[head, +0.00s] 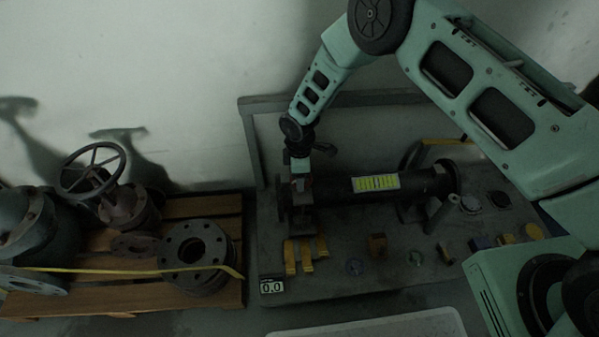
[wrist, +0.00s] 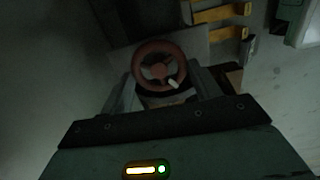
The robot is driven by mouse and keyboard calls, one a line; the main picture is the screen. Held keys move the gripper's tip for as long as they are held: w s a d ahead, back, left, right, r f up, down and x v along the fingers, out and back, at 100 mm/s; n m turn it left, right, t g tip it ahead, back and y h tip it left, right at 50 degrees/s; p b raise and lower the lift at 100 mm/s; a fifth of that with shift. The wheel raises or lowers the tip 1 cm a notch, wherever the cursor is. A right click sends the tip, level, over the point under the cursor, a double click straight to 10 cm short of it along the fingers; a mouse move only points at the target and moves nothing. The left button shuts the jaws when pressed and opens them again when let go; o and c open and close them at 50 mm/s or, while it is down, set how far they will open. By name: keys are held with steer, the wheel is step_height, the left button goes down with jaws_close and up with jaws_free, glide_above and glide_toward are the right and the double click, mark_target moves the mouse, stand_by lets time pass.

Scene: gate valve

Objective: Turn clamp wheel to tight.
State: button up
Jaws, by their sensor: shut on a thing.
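The clamp wheel (wrist: 158,70) is a small red handwheel with spokes and a pale knob on its lower right, seen from above in the wrist view. My gripper (wrist: 161,80) has one finger on each side of it and is shut on its rim. In the head view my gripper (head: 300,165) points down at the left end of a dark horizontal pipe (head: 335,193), over the clamp. The wheel is mostly hidden there by the gripper.
The pipe lies on a grey bench (head: 330,285) and bears a yellow-green label (head: 376,183). A display (head: 272,286) reads 0.0. Yellow brackets (head: 307,258) and several small blocks sit in front. A pallet (head: 120,297) with a valve (head: 110,195) and flanges stands left.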

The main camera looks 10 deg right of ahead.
steer(key=m, duration=0.6)
steer(key=shift+w+m+p, duration=0.15)
steer(key=shift+m+p, duration=0.15)
steer(key=shift+p, duration=0.1)
steer(key=m, duration=0.5)
steer(key=shift+w+d, duration=0.1)
steer(key=shift+d, duration=0.1)
steer(key=shift+m+p, duration=0.3)
steer(key=shift+m, duration=0.1)
steer(key=o, duration=1)
steer(key=shift+c, duration=0.2)
step_height(320, 180, up, 17)
steer(key=p, duration=0.3)
steer(key=shift+r+p, duration=0.2)
steer(key=shift+p, duration=0.1)
